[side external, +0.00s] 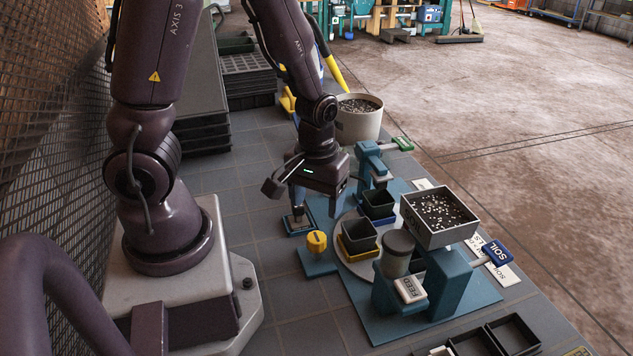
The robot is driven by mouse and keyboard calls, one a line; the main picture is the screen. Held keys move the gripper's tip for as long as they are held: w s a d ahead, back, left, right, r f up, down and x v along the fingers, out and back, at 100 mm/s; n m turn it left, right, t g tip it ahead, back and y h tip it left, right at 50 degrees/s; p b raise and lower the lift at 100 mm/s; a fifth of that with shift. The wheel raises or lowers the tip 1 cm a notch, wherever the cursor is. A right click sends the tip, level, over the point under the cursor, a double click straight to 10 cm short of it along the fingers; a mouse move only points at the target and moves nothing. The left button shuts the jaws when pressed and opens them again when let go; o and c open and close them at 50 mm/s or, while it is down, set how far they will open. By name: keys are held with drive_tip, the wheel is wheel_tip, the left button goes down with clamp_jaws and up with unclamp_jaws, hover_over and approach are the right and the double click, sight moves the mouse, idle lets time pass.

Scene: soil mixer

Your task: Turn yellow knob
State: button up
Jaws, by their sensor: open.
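The yellow knob (316,242) is round and sits on a small blue base (317,262) at the left side of the soil mixer. My gripper (309,212) hangs above and behind the knob in the side external view, pointing down. Its fingers are apart and nothing shows between them. The gripper seems clear of the knob, though the exact gap is hard to judge from this angle.
The mixer has dark pots (359,234) on a round turntable, a soil hopper (440,215), a grey cylinder (397,252), a FEED lever (409,289), a blue SOIL handle (497,252) and a green handle (403,144). A white bucket (358,124) stands behind. Table left of the knob is free.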

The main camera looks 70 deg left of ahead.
drive_tip(key=shift+r, duration=1.85)
drive_tip(key=s+d+r+m+t, duration=0.2)
drive_tip(key=r+m, duration=0.2)
drive_tip(key=r, duration=0.5)
drive_tip(key=s+d+r+m+t, duration=0.2)
drive_tip(key=r+m, duration=0.3)
drive_tip(key=r, duration=0.3)
drive_tip(key=shift+s+d+r+t, duration=0.15)
drive_tip(key=shift+d+r+t, duration=0.3)
drive_tip(key=shift+t, duration=0.35)
